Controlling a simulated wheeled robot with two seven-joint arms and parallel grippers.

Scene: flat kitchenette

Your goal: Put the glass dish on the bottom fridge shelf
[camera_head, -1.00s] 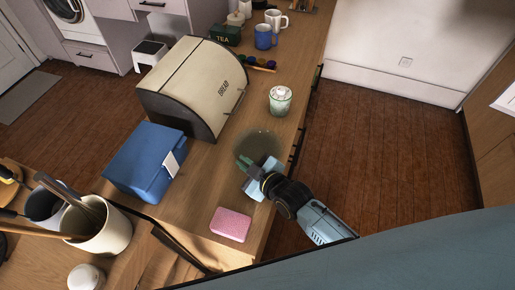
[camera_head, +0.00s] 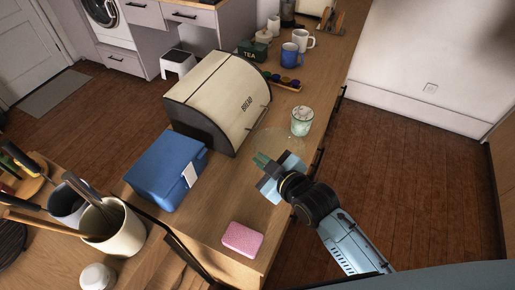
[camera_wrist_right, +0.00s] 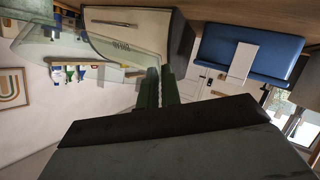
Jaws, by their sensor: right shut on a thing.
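My right gripper (camera_head: 265,162) is shut on the clear glass dish (camera_head: 279,141), over the wooden counter in the head view. The dish is faint and see-through there, just beyond the green fingertips and in front of a lidded jar. In the right wrist view the dish (camera_wrist_right: 62,50) shows as a pale, greenish glass sheet with a curved rim, reaching left from the fingers (camera_wrist_right: 160,88). I cannot tell the gap between dish and counter. My left gripper is not in view. I see no fridge or fridge shelf that I can make out.
A bread bin (camera_head: 222,98), a blue box (camera_head: 166,171), a pink sponge (camera_head: 242,239) and the jar (camera_head: 301,121) stand on the counter (camera_head: 216,209) around the gripper. Mugs (camera_head: 291,54) stand farther back. Open wooden floor (camera_head: 400,170) lies right of the counter.

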